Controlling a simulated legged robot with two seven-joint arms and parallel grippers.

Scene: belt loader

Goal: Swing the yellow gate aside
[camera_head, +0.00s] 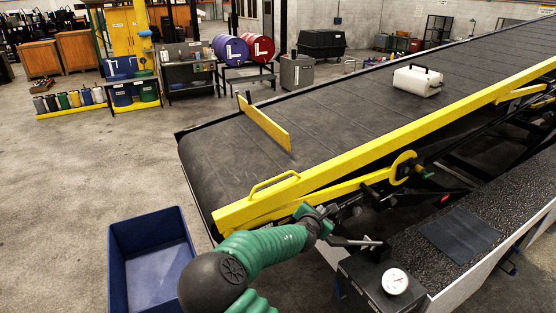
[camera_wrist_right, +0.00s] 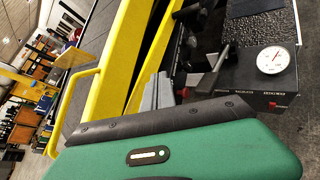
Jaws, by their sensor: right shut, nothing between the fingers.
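A yellow gate (camera_head: 265,122) stands as a flat upright plate across part of the belt near its lower end. It is well apart from my right gripper (camera_head: 332,212), which is beside the near side of the loader, below the yellow side rail (camera_head: 390,145). A yellow loop handle (camera_head: 273,186) sits on the rail's lower end, up and left of the gripper; it also shows in the right wrist view (camera_wrist_right: 78,95). The grey fingertips (camera_wrist_right: 158,92) are shut and empty there, close to the yellow rail (camera_wrist_right: 112,65). My left gripper is out of view.
The dark belt (camera_head: 330,95) slopes up to the right and carries a white case (camera_head: 417,80). A blue bin (camera_head: 152,258) stands on the floor at lower left. A black box with a lever and white gauge (camera_head: 395,281) is right of my arm. The left floor is open.

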